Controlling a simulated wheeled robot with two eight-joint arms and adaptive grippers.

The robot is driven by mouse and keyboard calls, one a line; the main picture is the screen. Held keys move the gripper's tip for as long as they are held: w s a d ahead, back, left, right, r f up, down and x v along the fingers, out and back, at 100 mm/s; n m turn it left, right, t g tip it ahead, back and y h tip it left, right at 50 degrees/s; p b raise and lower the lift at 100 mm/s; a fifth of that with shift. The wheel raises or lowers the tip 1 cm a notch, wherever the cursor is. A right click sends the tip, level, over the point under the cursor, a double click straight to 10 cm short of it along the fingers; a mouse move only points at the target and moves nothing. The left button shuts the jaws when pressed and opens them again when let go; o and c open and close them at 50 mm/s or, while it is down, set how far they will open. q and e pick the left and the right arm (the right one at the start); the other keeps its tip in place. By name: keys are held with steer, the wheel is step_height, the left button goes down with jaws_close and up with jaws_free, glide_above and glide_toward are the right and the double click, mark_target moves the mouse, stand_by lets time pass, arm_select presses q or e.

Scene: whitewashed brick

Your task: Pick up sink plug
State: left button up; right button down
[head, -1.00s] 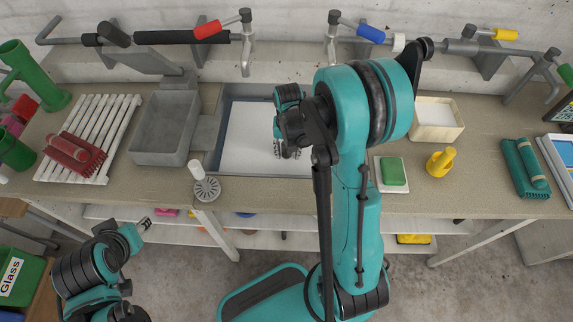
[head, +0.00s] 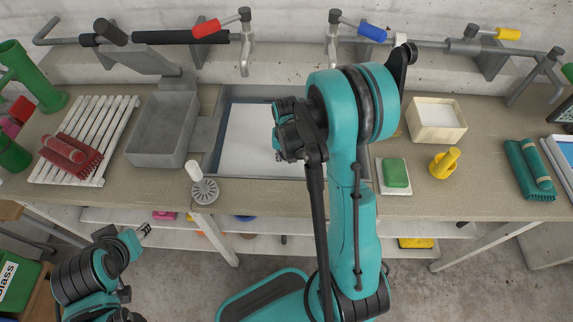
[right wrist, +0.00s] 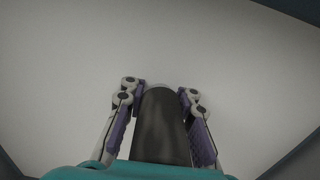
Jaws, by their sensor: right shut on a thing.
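In the right wrist view my right gripper (right wrist: 160,88) is shut on a dark cylindrical sink plug (right wrist: 160,130), with a purple-padded finger on each side of it. Behind it is the white floor of the sink. In the head view the sink (head: 247,137) is a sunken basin with grey walls in the counter. My right arm reaches over the sink's right part and hides the plug and most of the right gripper there. My left gripper (head: 143,230) hangs in front of the counter at the lower left, apart from everything; its fingers are too small to read.
A grey disc strainer (head: 205,191) lies at the front. Taps hang behind.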

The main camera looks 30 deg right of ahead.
steer(key=shift+r, duration=0.1)
step_height(320, 180, up, 9)
steer(key=p, duration=0.3)
steer(key=shift+p, duration=0.4)
steer(key=shift+r, duration=0.4)
